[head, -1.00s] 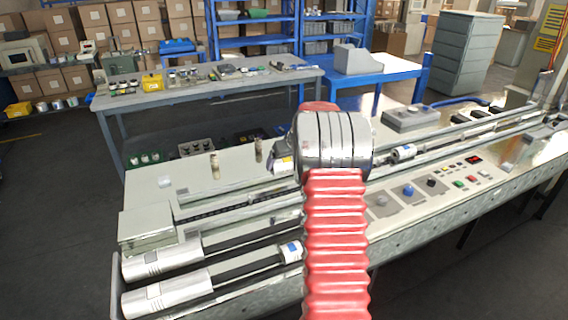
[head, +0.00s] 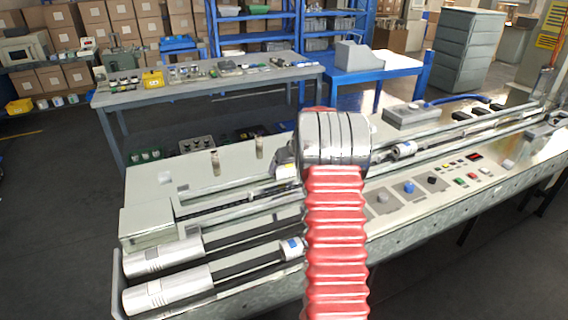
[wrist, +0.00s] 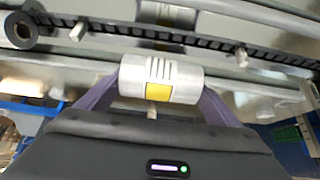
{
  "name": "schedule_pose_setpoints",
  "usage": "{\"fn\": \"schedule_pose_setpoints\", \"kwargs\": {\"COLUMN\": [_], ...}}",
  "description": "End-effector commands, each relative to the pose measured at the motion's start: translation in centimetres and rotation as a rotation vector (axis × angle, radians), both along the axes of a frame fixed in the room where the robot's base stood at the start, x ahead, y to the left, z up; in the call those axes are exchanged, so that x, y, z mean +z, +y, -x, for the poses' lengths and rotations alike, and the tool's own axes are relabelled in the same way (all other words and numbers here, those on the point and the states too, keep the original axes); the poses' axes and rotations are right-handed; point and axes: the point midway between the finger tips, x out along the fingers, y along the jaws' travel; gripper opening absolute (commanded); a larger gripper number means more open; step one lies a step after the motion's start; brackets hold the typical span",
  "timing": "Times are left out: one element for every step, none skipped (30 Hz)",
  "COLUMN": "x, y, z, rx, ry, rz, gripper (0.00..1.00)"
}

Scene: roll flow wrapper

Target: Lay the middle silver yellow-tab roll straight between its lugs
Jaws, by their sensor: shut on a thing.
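The silver yellow-tab roll (wrist: 160,80) is gripped by my gripper (wrist: 155,100), a purple finger at each end, in the wrist view. It appears apart from the dark lug chain (wrist: 160,36), roughly parallel to it, yellow tab facing the camera. One lug (wrist: 78,31) stands to the left on the chain and another lug (wrist: 242,57) to the right. In the head view my arm hides most of my gripper; a pale, yellow-marked bit (head: 288,171), probably the roll, shows at its left. A second yellow-marked silver shape (wrist: 168,14) lies beyond the chain; I cannot tell whether it is a reflection.
Silver blue-tab rolls lie on the machine at the front (head: 292,248) and right of my arm (head: 403,149). Two large white cylinders (head: 168,291) are at the front left. Two small posts (head: 215,162) stand behind the chain. The control panel (head: 420,190) is at right.

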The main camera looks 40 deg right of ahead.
Motion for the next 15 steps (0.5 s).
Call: {"fn": "schedule_pose_setpoints", "kwargs": {"x": [-0.5, -0.8, -1.2, -1.5, -1.8, -2.2, -2.5, -2.8, -3.1, -3.4, -3.6, -3.9, -4.0, -4.1, -4.3], "y": [0.0, 0.0, 0.0, 0.0, 0.0, 0.0, 0.0, 0.0, 0.0, 0.0, 0.0, 0.0, 0.0, 0.0, 0.0], "z": [0.0, 0.0, 0.0, 0.0, 0.0, 0.0, 0.0, 0.0, 0.0, 0.0, 0.0, 0.0, 0.0, 0.0, 0.0], "rx": [-0.001, -0.001, 0.000, 0.000, 0.000, -0.001, -0.001, 0.000, 0.000, 0.000, 0.000, 0.000, 0.000, 0.000, 0.000], "ry": [0.000, 0.000, 0.000, 0.001, 0.001, 0.001, 0.000, 0.000, 0.000, 0.001, 0.001, 0.000, 0.000, -0.001, -0.001], "rz": [-0.001, -0.001, 0.000, 0.000, 0.000, -0.001, -0.001, 0.000, 0.000, 0.000, 0.000, 0.000, 0.000, 0.000, 0.002], "gripper": [0.53, 0.53, 0.53, 0.53, 0.53, 0.53, 0.53, 0.53, 0.53, 0.53, 0.53, 0.53, 0.53, 0.53, 0.53]}}
